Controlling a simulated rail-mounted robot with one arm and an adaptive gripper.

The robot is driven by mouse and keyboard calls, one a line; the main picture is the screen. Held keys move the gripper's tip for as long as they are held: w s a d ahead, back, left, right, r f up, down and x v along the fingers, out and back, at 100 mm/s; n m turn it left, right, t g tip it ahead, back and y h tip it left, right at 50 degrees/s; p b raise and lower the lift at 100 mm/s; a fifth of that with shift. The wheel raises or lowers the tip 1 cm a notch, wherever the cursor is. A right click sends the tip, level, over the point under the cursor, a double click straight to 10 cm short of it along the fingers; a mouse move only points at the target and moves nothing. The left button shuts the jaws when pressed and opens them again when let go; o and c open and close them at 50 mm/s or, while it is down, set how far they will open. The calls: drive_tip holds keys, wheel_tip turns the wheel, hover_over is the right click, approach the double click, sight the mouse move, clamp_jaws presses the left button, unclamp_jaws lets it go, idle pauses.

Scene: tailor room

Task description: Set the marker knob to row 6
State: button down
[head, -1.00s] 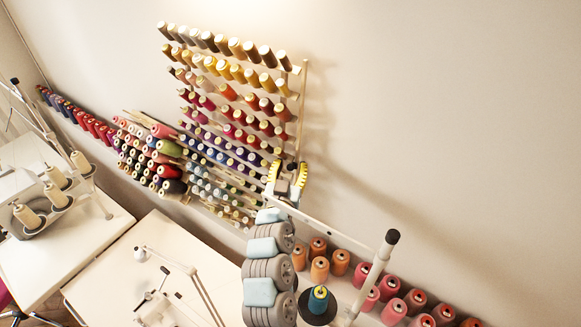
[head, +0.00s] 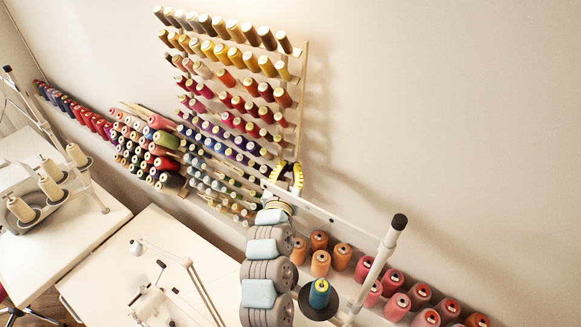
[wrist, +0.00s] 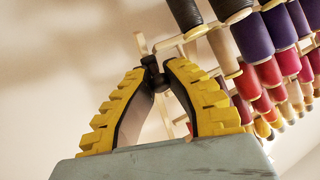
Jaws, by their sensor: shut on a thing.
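The marker knob (wrist: 153,66) is a small dark piece at the side rail (wrist: 141,44) of the thread rack, seen in the wrist view. My gripper (wrist: 158,78), with ridged yellow fingers, has its tips closed around the knob. In the head view my gripper (head: 285,176) is at the lower part of the rack's right rail (head: 302,100), and its fingers hide the knob there. The rack (head: 235,100) holds several rows of coloured thread spools. I cannot tell which row the knob stands level with.
Spools (wrist: 240,60) hang close to the right of my gripper in the wrist view. In the head view a bar with a black-capped post (head: 392,235), a teal spool (head: 319,294) and orange and pink cones (head: 395,300) are at lower right. The wall right of the rack is bare.

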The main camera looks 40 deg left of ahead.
drive_tip(key=shift+f, duration=0.75)
drive_tip(key=c, duration=1)
unclamp_jaws()
drive_tip(key=shift+s, duration=0.15)
drive_tip(key=shift+v, duration=5.9)
